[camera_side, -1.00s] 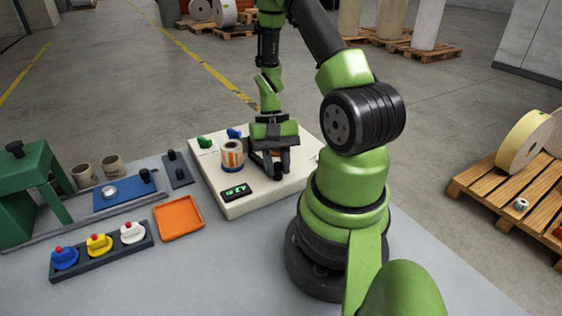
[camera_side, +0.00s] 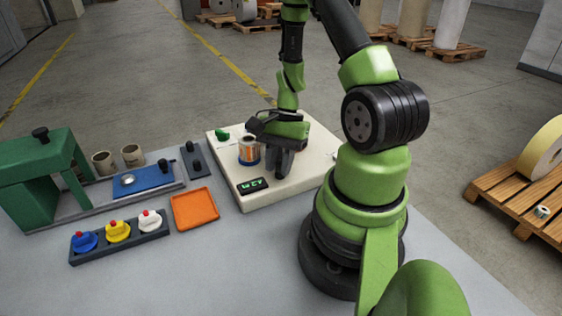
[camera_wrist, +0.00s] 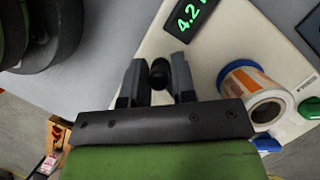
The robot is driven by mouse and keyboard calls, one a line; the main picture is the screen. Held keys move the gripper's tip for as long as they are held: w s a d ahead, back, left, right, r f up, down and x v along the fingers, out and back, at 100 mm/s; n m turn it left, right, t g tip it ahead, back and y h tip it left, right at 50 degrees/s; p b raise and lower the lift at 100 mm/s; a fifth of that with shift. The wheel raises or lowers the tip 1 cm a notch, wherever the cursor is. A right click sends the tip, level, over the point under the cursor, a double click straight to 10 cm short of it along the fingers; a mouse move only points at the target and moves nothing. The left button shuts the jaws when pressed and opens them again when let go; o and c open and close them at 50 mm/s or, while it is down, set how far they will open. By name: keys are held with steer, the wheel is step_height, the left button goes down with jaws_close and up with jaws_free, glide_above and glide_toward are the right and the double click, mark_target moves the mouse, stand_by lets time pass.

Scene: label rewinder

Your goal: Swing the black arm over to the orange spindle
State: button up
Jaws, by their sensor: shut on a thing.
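My gripper (camera_side: 282,170) is low over the cream machine (camera_side: 310,140), just right of the label roll. In the wrist view, the fingers of my gripper (camera_wrist: 159,80) are shut on a round black knob (camera_wrist: 160,72), apparently the end of the black arm. The rest of the black arm is hidden by my gripper. The label roll (camera_side: 249,152), orange and white with a blue rim below, stands upright on the machine. It also shows in the wrist view (camera_wrist: 255,88), right of the fingers and apart from them. I cannot make out an orange spindle separately from the roll.
A green-digit display (camera_side: 252,185) is at the machine's front edge. A green knob (camera_side: 222,134) sits at its back left; a blue knob (camera_wrist: 266,144) shows in the wrist view. An orange tray (camera_side: 195,208) and a black rack (camera_side: 120,237) with coloured knobs lie left.

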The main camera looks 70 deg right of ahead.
steer(key=shift+d, duration=0.1)
steer(key=o, duration=0.8)
steer(key=v, duration=1)
steer(key=w+a+r+n+t+h, duration=0.2)
steer(key=w+a+r+n+h, duration=0.1)
steer(key=a+r+n, duration=0.45)
steer(key=s+a+r+n+t, duration=0.1)
steer(key=a+r+n, duration=0.1)
steer(key=a+r, duration=0.1)
steer(key=s+a+r+n+t, duration=0.2)
steer(key=a+r+n, duration=0.1)
steer(key=a, duration=0.1)
steer(key=s+a+r+n+t, duration=0.1)
steer(key=s+a+r+n, duration=0.1)
steer(key=a+r, duration=0.1)
steer(key=shift+s+a+t, duration=0.15)
steer(key=shift+a+t, duration=0.25)
steer(key=shift+a, duration=0.2)
